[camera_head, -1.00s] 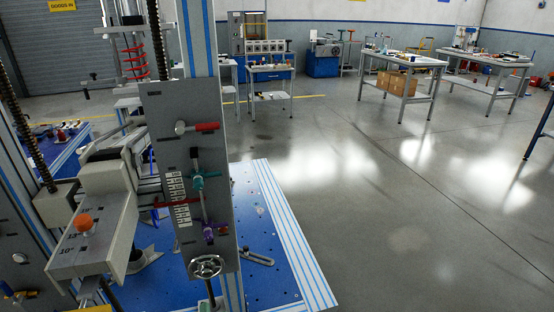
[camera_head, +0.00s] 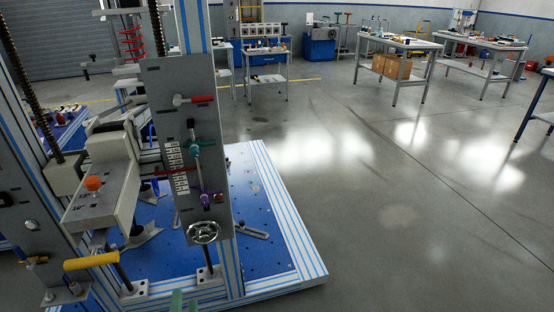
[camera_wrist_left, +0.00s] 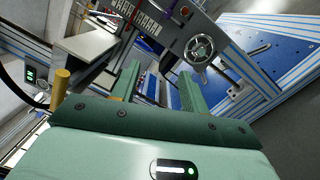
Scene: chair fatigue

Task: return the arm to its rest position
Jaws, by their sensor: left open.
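My left gripper (camera_head: 184,303) shows only as green fingertips at the bottom edge of the head view, in front of the test rig's base. In the left wrist view its two green fingers (camera_wrist_left: 160,74) are spread apart, with nothing held between them. The rig's grey panel (camera_head: 181,120) stands upright beyond the gripper. Its handwheel (camera_head: 203,232) also shows beyond the fingers in the wrist view (camera_wrist_left: 198,48). A yellow handle (camera_head: 91,261) is to the left of the fingertips in the head view. My right gripper is out of view.
The rig's blue base plate (camera_head: 262,218) has striped aluminium edges (camera_head: 292,237). A grey block with an orange knob (camera_head: 93,183) juts out at left. Open floor (camera_head: 400,230) lies to the right, with workbenches (camera_head: 405,45) far behind.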

